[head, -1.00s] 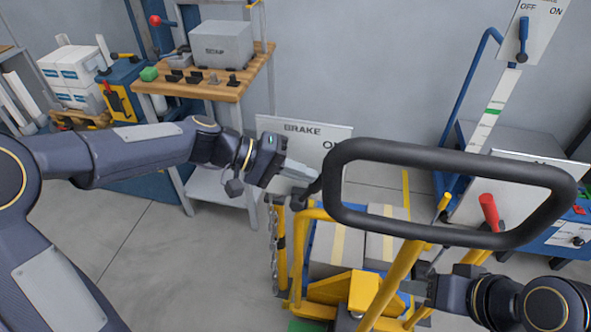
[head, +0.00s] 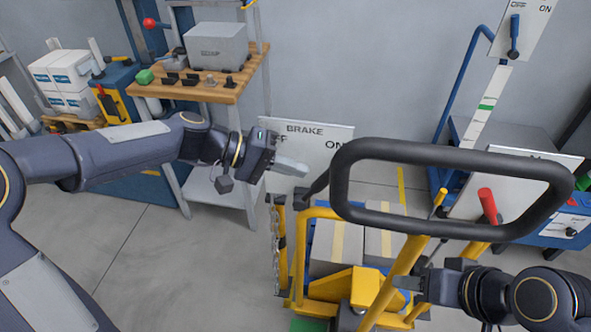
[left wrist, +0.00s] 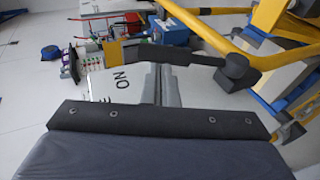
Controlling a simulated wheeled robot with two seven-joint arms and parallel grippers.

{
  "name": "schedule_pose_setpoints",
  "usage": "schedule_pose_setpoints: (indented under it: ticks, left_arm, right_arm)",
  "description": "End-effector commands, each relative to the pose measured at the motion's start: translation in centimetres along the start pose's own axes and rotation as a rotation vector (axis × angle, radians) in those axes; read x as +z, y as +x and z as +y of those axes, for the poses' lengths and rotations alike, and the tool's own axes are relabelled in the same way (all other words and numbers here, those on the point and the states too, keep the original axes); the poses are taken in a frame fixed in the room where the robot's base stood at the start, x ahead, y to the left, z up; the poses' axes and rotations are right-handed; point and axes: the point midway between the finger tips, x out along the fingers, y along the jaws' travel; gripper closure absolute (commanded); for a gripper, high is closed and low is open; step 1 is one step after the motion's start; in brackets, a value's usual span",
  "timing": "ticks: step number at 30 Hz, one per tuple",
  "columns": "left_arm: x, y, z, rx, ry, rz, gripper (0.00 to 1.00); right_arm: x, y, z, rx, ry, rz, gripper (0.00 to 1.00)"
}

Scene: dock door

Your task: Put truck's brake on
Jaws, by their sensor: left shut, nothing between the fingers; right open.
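The truck is a yellow frame (head: 392,285) with a black loop handle (head: 450,147). A black brake lever (head: 316,188) rises from a dark pivot block at its upper left and leans right, toward the ON side of the BRAKE sign (head: 310,158). Its upper end is hidden behind the loop handle in the head view. My left gripper (head: 306,170) is shut and empty, just left of the lever. In the left wrist view the lever (left wrist: 190,55) crosses beyond the fingertips (left wrist: 160,72); I cannot tell if they touch. My right gripper (head: 402,283) is open beside a yellow post, its fingers partly hidden.
Boxes (head: 338,247) lie on the truck's bed. A wooden workbench (head: 215,88) with a grey case stands at the back left. A second wheeled unit with an OFF/ON panel (head: 525,22) and a red handle (head: 487,205) are at the right.

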Motion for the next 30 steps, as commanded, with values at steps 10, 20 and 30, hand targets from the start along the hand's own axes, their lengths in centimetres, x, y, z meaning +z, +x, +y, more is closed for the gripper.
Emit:
schedule_pose_setpoints:
  ticks: [10,20,30]
  left_arm:
    - [-0.3,-7.0,0.8,0.000,-0.001,0.010,1.00]
    - [-0.2,-10.3,1.0,-0.001,-0.002,0.007,1.00]
    - [-0.2,-10.4,1.1,-0.001,-0.002,0.006,1.00]
  right_arm:
    - [-0.1,-0.2,-0.1,0.000,0.000,0.000,0.53]
    - [-0.1,-0.2,-0.1,0.000,0.000,0.000,0.53]
    - [-0.1,-0.2,-0.1,0.000,0.000,0.000,0.53]
